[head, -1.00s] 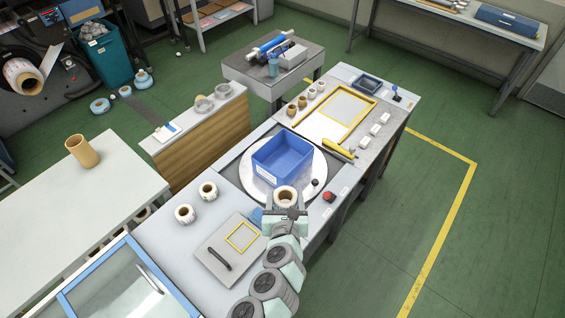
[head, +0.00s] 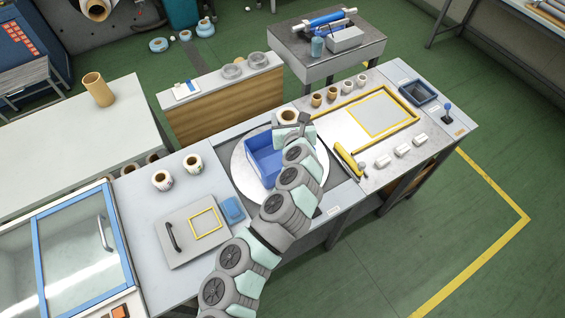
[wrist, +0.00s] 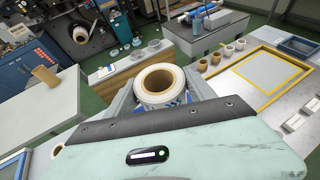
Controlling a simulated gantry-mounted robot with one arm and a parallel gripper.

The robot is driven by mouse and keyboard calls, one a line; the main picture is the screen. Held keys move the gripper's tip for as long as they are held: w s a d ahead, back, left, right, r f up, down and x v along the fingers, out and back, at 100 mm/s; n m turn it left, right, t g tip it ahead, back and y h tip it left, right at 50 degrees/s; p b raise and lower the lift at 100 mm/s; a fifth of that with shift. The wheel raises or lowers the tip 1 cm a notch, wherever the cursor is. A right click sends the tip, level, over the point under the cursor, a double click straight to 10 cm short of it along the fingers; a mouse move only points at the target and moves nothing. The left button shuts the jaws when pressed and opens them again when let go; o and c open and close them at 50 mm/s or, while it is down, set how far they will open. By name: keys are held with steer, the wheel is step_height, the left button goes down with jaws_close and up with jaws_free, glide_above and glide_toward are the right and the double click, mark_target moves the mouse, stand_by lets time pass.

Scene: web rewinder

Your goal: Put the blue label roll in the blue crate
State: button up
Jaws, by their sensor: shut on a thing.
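The blue crate (head: 262,160) stands on the round turntable (head: 238,172), partly hidden by my arm. My gripper (head: 290,127) is shut on a label roll (head: 288,115), white with a brown core. In the wrist view the held roll (wrist: 160,84) sits upright between the fingers (wrist: 125,105), its core facing the camera, and blue marks show low on its side. In the head view it appears raised at the crate's far right corner. Its exact height and whether it is over the crate cannot be told. The crate is not clearly visible in the wrist view.
Two more label rolls (head: 161,180) (head: 192,164) stand on the bench at left, near a grey plate (head: 195,238) with a handle and a blue block (head: 232,210). Right of the turntable are a yellow-handled tool (head: 347,160), several small cores (head: 332,94) and a yellow frame (head: 412,118).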

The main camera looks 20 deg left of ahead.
steer(key=a+f+b, duration=0.2)
steer(key=f, duration=0.9)
steer(key=a+f+n+y+b, duration=0.1)
steer(key=a+f+b, duration=0.1)
steer(key=f, duration=0.9)
steer(key=shift+w+g+y+b, duration=0.15)
steer(key=shift+g+y+b, duration=0.15)
steer(key=shift+g, duration=0.1)
steer(key=shift+a+f, duration=0.1)
steer(key=shift+f, duration=0.05)
